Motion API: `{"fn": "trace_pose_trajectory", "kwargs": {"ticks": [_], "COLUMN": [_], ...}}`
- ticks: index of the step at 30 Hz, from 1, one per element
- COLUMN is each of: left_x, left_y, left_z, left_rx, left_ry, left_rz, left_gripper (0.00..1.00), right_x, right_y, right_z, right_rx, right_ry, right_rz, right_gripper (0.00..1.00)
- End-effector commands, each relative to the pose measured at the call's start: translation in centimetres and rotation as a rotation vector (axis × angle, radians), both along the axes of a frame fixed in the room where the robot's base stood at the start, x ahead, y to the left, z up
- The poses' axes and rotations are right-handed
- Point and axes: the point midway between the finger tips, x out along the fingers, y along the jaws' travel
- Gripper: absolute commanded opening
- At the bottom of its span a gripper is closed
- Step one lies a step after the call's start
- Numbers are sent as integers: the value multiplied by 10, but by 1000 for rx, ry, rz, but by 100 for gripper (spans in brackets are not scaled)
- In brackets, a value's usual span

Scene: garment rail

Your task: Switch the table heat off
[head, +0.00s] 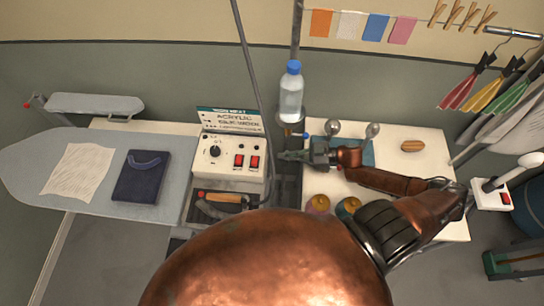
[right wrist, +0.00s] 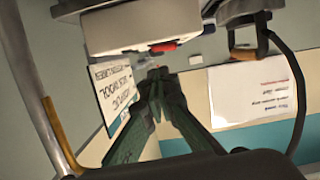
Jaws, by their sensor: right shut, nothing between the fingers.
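A white control box (head: 228,155) with a black dial (head: 215,151) stands left of centre in the head view. Two red rocker switches, a left one (head: 239,161) and a right one (head: 254,162), sit on its front; their labels are too small to read. My right gripper (head: 284,155) is shut and empty, just right of the box and apart from the switches. In the right wrist view its fingertips (right wrist: 158,76) are together, below a pale box with a red part (right wrist: 163,46). My left gripper is not in view.
A sign (head: 231,119) stands behind the box. An iron (head: 220,205) sits in front of it. A bottle (head: 291,92) stands behind my right gripper. The ironing board (head: 105,200) holds a pale cloth and a navy garment. A cable (head: 254,70) hangs beside the box.

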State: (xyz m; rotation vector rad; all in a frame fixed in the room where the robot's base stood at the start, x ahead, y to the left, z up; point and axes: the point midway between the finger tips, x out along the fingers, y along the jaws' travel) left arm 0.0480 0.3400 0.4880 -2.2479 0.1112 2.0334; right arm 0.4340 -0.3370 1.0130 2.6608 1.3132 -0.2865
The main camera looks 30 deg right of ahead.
Motion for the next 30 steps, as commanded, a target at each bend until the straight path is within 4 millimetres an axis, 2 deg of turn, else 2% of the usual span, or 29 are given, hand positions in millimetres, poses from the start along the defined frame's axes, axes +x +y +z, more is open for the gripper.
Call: {"fn": "trace_pose_trajectory", "kwargs": {"ticks": [3,7,25,28,30], "left_x": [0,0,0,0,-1], "left_y": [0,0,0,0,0], "left_z": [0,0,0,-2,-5], "left_rx": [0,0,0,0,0], "left_ry": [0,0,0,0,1], "left_rz": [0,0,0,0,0], "left_gripper": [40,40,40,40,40], "right_x": [-10,-13,-14,-24,-41], "right_y": [-12,-17,-18,-21,-23], "right_z": [3,6,7,13,24], "right_rx": [-1,0,0,-10,-21], "right_ry": [0,-1,-4,-30,-77], "right_rz": [1,0,4,42,111], "right_gripper": [0,0,0,0,0]}}
